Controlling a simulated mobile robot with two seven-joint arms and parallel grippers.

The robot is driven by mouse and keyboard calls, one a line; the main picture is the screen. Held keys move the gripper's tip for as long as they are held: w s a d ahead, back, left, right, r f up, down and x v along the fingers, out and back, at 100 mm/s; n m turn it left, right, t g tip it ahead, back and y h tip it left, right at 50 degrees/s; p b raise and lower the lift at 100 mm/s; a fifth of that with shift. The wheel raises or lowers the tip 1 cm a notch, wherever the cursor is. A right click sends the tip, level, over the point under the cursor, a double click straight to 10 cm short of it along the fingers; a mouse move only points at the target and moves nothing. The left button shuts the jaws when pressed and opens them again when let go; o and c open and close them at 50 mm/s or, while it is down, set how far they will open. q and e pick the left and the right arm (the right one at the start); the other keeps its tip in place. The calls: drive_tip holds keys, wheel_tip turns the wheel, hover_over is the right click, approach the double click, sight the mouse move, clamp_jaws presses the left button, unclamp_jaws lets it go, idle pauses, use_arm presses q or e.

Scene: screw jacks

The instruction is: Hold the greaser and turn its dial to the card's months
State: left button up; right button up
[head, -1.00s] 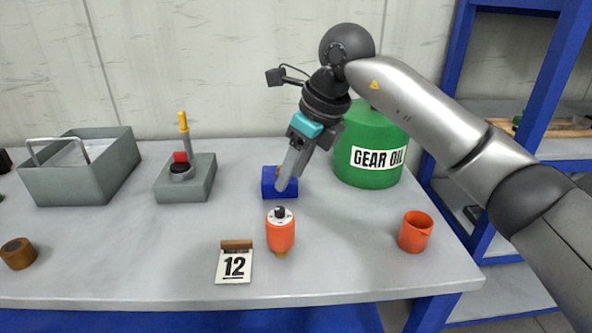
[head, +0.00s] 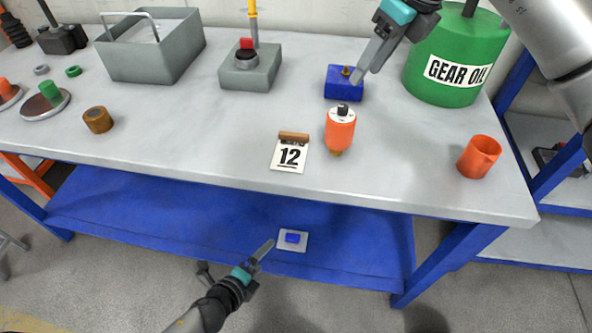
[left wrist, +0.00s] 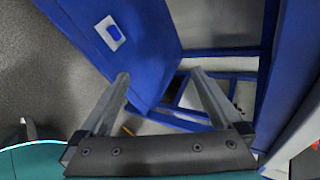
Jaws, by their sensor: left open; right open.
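The greaser (head: 340,133) is an orange cylinder with a black dial (head: 343,110) on a pale top and a brass-coloured lower end. It stands upright near the table's front edge. My right gripper (head: 357,80) is open and empty, above and behind the greaser, beside a blue block, apart from the greaser. My left gripper (head: 268,245) is open and empty, low in front of the table; its spread fingers show in the left wrist view (left wrist: 160,80). The dial's markings are too small to read.
On the table (head: 220,130) are a blue block (head: 342,88), a green gear oil drum (head: 450,62), an orange cup (head: 479,157), a grey box with a lever (head: 250,75), a grey tray (head: 150,62) and a brown ring (head: 98,120). A blue shelf (head: 150,215) lies below.

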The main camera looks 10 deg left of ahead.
sight(341, 128)
use_arm(q)
drive_tip(key=w+d+r+m+t+h, duration=0.1)
drive_tip(key=d+r+m+h, duration=0.4)
drive_tip(key=r+m, duration=0.55)
drive_tip(key=w+d+r+m+t+h, duration=0.1)
drive_tip(key=d+r+m+h, duration=0.1)
drive_tip(key=d+r+m, duration=0.85)
drive_tip(key=w+a+r+n+t+y, duration=0.25)
drive_tip(key=w+a+r, duration=0.25)
drive_tip(key=a+r, duration=0.25)
drive_tip(key=shift+t+h, duration=0.35)
drive_tip(key=x, duration=1.4)
drive_tip(key=shift+w+d+f, duration=0.1)
drive_tip(key=shift+w+f, duration=0.05)
drive_tip(key=shift+f, duration=0.15)
clamp_jaws()
